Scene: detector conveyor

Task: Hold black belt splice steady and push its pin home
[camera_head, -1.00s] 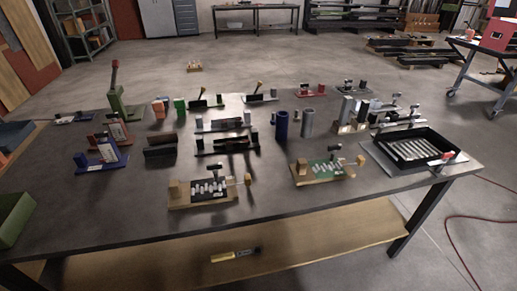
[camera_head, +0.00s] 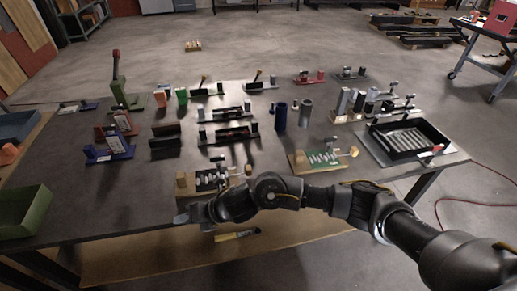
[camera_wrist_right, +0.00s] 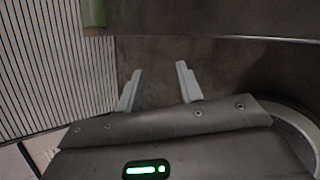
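The black belt splice (camera_head: 212,178) sits on a tan base near the table's front edge, with a tan block at its left and a small tan knob (camera_head: 248,170) at its right. My right forearm and wrist hide its front side. Its pin is too small to make out surely. My right gripper (camera_head: 182,218) is in front of the splice and to its left, over the table's front edge, not touching it. The right wrist view shows the two fingers (camera_wrist_right: 159,88) apart with nothing between them. My left gripper is not in view.
A similar green splice fixture (camera_head: 322,158) stands to the right, just behind my right arm. A green bin (camera_head: 22,212) is at the front left. A black tray (camera_head: 408,138) is at the right.

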